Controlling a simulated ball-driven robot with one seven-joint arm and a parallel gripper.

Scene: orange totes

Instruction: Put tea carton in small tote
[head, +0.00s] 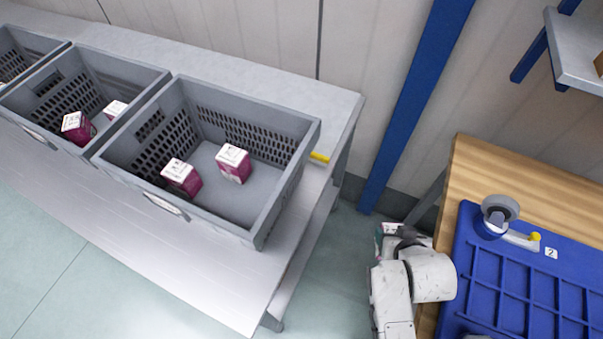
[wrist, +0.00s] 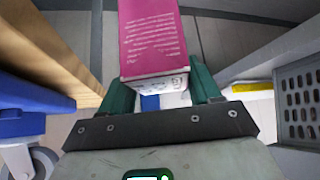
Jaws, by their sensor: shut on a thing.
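In the wrist view, a magenta tea carton (wrist: 152,35) with a white end sits between the green fingers of my gripper (wrist: 161,82), which is shut on it. In the head view my gripper (head: 388,240) is between the grey table and the wooden table, with only a sliver of the carton showing. The nearest grey tote (head: 212,220) stands on the grey table to the left, apart from my gripper. It holds two magenta-and-white cartons (head: 233,163) with bare floor around them. It partly shows at the right of the wrist view (wrist: 283,125).
Another grey tote (head: 40,137) with two cartons stands to the left, and a third is cut off beyond it. A blue post (head: 415,90) rises behind my gripper. The wooden table (head: 480,160) with a blue tray (head: 500,260) is at right.

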